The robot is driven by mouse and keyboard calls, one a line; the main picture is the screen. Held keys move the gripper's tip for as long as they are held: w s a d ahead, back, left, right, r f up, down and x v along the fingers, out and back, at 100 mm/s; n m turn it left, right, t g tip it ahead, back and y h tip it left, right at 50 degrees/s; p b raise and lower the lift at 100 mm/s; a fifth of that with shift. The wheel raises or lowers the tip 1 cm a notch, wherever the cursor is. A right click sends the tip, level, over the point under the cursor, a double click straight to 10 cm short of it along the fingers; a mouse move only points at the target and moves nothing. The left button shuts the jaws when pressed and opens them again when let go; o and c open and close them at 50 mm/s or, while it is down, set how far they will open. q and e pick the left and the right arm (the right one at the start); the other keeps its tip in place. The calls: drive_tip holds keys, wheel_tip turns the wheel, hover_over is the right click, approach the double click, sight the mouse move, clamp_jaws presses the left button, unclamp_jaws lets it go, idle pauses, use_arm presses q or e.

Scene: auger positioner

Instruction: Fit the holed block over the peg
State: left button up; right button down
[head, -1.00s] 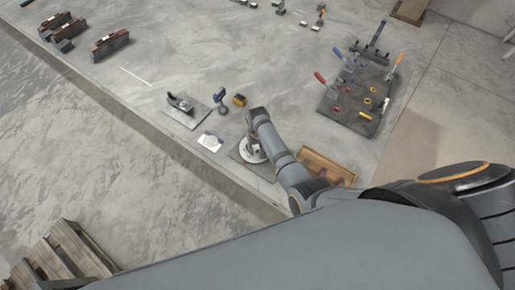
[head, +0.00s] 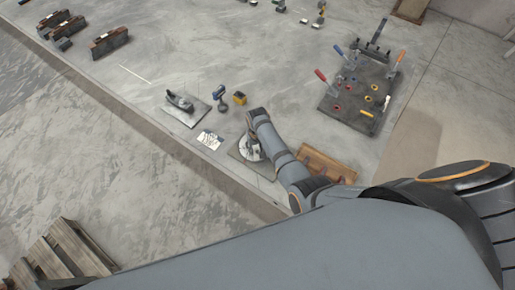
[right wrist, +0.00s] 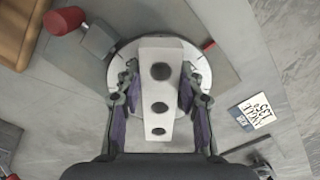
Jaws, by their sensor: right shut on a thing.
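A pale, tapered block (right wrist: 160,90) with a row of 3 dark round holes lies between the fingers of my right gripper (right wrist: 160,68) in the right wrist view. The gripper is shut on the block's two sides. Block and fingers are over a round, light disc (right wrist: 119,71) on a grey plate (right wrist: 222,20). In the head view, the disc (head: 245,150) is partly covered by my right arm. I cannot make out a peg in either view. From above, I cannot tell whether the block touches the disc. My left gripper is not in view.
A red knob on a grey clamp (right wrist: 66,20) stands left of the disc. A card with printed figures (right wrist: 255,116) lies to the right. In the head view, a wooden tray (head: 325,166) and a dark board with coloured handles (head: 345,108) are to the right.

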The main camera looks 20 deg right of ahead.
drive_tip(key=shift+w+f, duration=0.1)
drive_tip(key=shift+f, duration=0.3)
drive_tip(key=c, duration=1.1)
unclamp_jaws()
drive_tip(key=o, duration=0.3)
drive_tip(key=shift+o, duration=0.2)
drive_tip(key=shift+s, duration=0.2)
wheel_tip(320, 180, up, 8)
drive_tip(key=shift+f, duration=0.25)
drive_tip(key=shift+w, duration=0.1)
